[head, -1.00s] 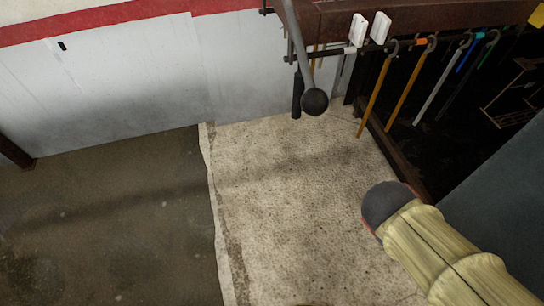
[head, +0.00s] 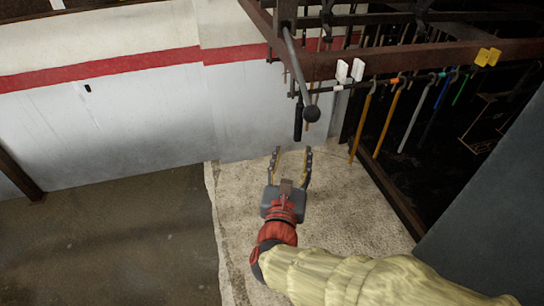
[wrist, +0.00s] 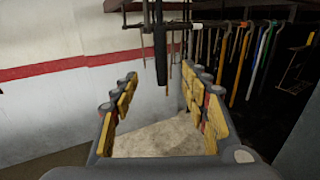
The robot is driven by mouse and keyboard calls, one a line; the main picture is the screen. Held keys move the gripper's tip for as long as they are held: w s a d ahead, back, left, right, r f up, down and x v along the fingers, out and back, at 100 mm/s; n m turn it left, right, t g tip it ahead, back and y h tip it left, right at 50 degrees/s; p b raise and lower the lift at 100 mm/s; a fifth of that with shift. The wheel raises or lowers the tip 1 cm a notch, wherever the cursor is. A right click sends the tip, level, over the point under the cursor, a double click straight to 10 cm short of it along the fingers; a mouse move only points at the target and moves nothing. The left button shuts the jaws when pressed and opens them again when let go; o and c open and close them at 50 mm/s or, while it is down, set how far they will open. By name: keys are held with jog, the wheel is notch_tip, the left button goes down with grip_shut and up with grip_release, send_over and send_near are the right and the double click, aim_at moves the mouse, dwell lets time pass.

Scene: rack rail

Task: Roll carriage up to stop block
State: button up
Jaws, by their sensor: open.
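My gripper (head: 292,155) is open and empty in the lower middle of the head view, its fingers pointing towards the wall. In the wrist view its two padded fingers (wrist: 160,88) are spread wide. A thin dark rail (head: 326,89) runs under a rusty beam, beyond and above the gripper. A black handle-like piece (head: 298,119) hangs at the rail's left end, apart from my fingers. In the wrist view this black piece (wrist: 160,55) appears between and above the fingertips. I cannot tell which part is the carriage or stop block.
A grey lever with a dark ball end (head: 312,114) slants down beside the black piece. Several hooked canes (head: 387,118) hang to the right. A dark grey panel (head: 480,190) stands at right. The pale floor patch (head: 340,215) is clear.

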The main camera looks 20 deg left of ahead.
aim_at(299, 123)
jog(key=w, duration=0.7)
jog(key=w+a, duration=0.1)
jog(key=w, duration=0.3)
jog(key=shift+w, duration=0.2)
jog(key=shift+w+a+b, duration=0.1)
jog(key=shift+w+b, duration=0.45)
jog(key=shift+w, duration=0.7)
jog(key=shift+c, duration=1)
grip_shut()
